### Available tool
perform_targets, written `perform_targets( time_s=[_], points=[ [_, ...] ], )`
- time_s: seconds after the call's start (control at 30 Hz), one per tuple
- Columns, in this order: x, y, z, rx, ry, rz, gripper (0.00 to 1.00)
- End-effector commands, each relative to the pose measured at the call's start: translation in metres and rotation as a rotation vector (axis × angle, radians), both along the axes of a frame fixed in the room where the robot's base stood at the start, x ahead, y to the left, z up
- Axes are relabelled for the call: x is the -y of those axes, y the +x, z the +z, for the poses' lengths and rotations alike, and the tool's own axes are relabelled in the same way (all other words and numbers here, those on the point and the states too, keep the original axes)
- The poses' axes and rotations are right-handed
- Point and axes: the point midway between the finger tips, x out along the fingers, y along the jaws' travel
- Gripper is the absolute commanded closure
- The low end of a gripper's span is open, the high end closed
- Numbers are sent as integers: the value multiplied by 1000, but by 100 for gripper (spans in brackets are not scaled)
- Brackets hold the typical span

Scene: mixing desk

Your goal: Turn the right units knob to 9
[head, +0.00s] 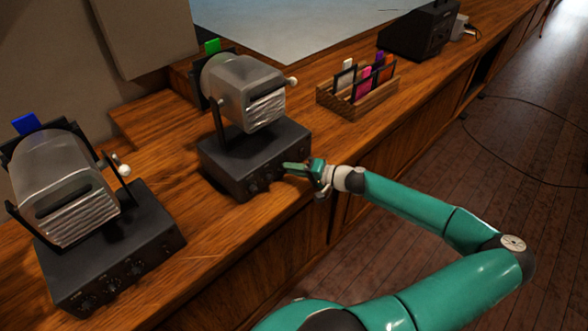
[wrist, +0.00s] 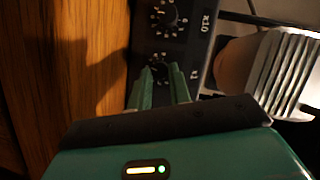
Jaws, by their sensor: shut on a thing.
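The right unit (head: 240,160) is a dark box with a row of small knobs on its front face and a grey lamp-like head above it. My gripper (head: 289,167) is at the right end of that face. In the wrist view, my gripper's green fingers (wrist: 162,80) are shut around the units knob (wrist: 159,69), next to the "x1" mark. The fingers hide most of this knob and its dial, so I cannot read its setting. The tens knob (wrist: 163,17), next to "x10", is clear of the fingers.
A similar left unit (head: 110,255) stands on the wooden desk (head: 215,235). A wooden rack (head: 345,105) with coloured cards is behind and right of my gripper. A black box (head: 418,32) stands farther back. The floor to the right has a loose cable (head: 500,160).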

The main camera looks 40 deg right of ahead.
Motion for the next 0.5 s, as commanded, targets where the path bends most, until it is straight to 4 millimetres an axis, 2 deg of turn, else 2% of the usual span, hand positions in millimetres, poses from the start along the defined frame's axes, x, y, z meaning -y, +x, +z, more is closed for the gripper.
perform_targets(
  time_s=[0.23,0.27,0.37,0.5],
  points=[
    [0,1,1,1,-1,-2,100],
    [0,1,1,1,-1,-2,79],
    [0,1,1,1,-1,-1,59],
    [0,1,0,1,-1,-1,59]
  ],
)
